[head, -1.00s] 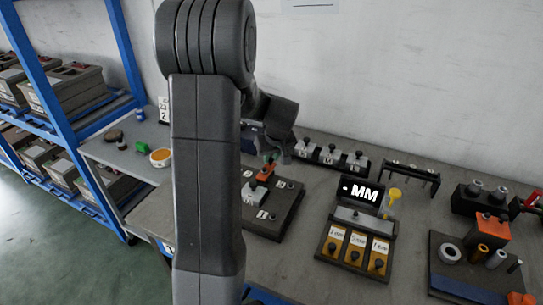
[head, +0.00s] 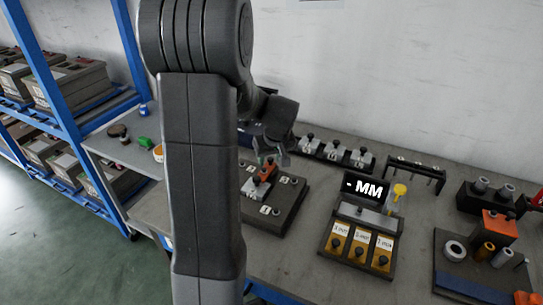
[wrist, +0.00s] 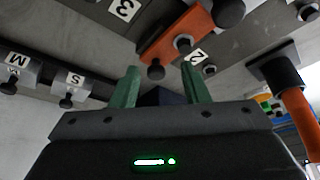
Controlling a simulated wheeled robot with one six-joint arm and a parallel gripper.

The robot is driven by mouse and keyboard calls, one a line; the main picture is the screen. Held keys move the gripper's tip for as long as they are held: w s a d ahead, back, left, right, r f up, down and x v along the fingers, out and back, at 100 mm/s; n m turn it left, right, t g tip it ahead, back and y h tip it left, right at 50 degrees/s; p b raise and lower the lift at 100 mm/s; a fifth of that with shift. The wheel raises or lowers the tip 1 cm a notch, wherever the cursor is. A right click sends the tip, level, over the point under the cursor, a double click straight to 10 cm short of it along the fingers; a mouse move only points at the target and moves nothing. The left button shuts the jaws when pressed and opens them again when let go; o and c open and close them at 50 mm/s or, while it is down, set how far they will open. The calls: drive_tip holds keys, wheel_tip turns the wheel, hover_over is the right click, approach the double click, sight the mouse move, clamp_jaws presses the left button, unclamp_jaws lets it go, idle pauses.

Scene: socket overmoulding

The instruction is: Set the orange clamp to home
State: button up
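The orange clamp (head: 267,171) is a short orange bar on a dark board (head: 287,206) with numbered white labels, seen beside my arm in the head view. In the wrist view the orange clamp (wrist: 180,32) lies tilted just beyond my fingertips, with dark knobs on it and labels 2 and 3 near it. My gripper (wrist: 160,76) has two green fingers, apart with nothing seen between them. In the head view my gripper (head: 271,158) hangs just above the clamp; whether it touches cannot be told. My arm hides the board's left part.
Grey blocks with knobs (head: 334,148) stand behind the board. To the right are a display reading MM (head: 364,188), a tray of yellow blocks (head: 359,246) and an orange block (head: 499,226). An orange handle (wrist: 302,118) rises close to my gripper's right in the wrist view.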

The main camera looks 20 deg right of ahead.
drive_tip(key=shift+r, duration=0.25)
drive_tip(key=v, duration=1.3)
drive_tip(key=shift+s+r, duration=0.1)
drive_tip(key=x, duration=1.4)
drive_tip(key=shift+d, duration=0.1)
drive_tip(key=shift+w+d+r+p, duration=0.15)
drive_tip(key=shift+w+d+p, duration=0.15)
drive_tip(key=shift+w+d, duration=0.35)
drive_tip(key=shift+d, duration=0.1)
